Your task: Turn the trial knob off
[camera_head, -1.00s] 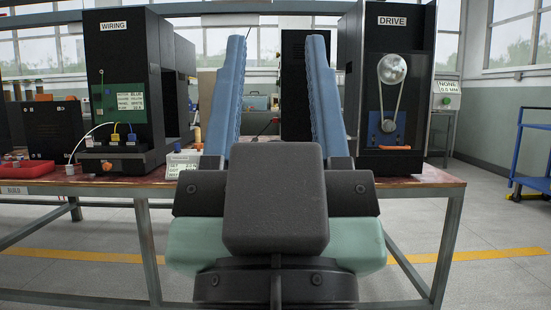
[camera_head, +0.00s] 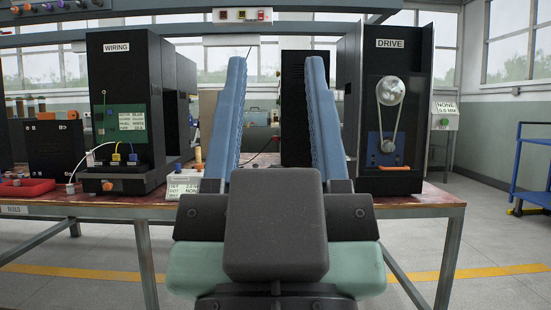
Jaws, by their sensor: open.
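My gripper (camera_head: 278,64) is open and empty in the middle of the head view, its two blue fingers pointing up and apart. No knob is labelled as the trial knob, so I cannot tell which it is. An orange knob (camera_head: 107,186) sits low on the front of the black WIRING unit (camera_head: 118,78), left of my gripper. An orange handle-like part (camera_head: 394,168) is at the foot of the black DRIVE unit (camera_head: 408,60), right of my gripper. A white overhead box (camera_head: 242,15) carries small coloured controls. My gripper appears to touch none of these.
The units stand on a red-topped bench (camera_head: 420,197). A small labelled panel (camera_head: 184,186) is at its front edge, partly behind my gripper. A red tray (camera_head: 25,187) is at left. A blue cart (camera_head: 530,170) stands right; the floor there is mostly clear.

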